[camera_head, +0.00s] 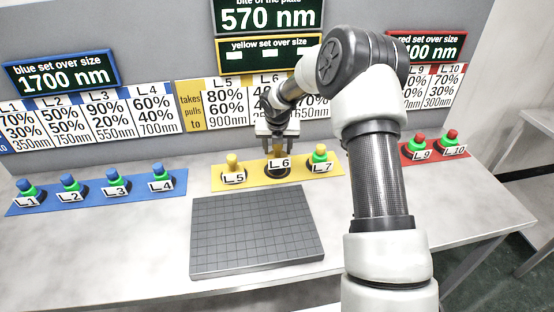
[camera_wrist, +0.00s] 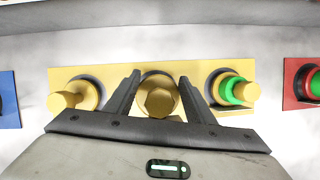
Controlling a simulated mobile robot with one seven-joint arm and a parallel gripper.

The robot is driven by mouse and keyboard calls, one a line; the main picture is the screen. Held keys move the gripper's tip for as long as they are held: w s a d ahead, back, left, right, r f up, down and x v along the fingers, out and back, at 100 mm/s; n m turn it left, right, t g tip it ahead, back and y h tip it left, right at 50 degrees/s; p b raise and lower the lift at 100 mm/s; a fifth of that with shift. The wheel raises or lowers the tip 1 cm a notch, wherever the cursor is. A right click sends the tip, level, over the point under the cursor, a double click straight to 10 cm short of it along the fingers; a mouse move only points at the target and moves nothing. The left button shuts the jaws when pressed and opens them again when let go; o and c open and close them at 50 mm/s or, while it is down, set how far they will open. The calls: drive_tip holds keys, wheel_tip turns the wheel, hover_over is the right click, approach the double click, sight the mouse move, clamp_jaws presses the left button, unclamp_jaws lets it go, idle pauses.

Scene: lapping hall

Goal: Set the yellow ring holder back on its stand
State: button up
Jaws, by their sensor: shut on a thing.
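My gripper (camera_head: 277,149) is over the middle place of the yellow board (camera_head: 205,182), at the label L_6. In the wrist view its two dark fingers (camera_wrist: 158,92) are on either side of a yellow holder (camera_wrist: 159,100) and shut on it. The holder is seen from above, over or in a dark round stand; whether it touches the stand I cannot tell. In the head view the fingers mostly hide it. The L_5 holder (camera_head: 232,160) stands to the left, with no green ring showing. The L_7 holder (camera_head: 320,150) stands to the right with a green ring.
A blue board (camera_head: 85,200) with several blue-topped holders is at the left. A red board (camera_head: 434,158) with red-topped holders is at the right. A dark gridded plate (camera_head: 257,230) lies in front of the yellow board. Signs stand on the wall close behind.

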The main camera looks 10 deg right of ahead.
sight(277, 156)
drive_tip(key=shift+f, duration=1.9)
drive_tip(key=shift+b, duration=0.3)
drive_tip(key=shift+f, duration=0.15)
drive_tip(key=o, duration=1.6)
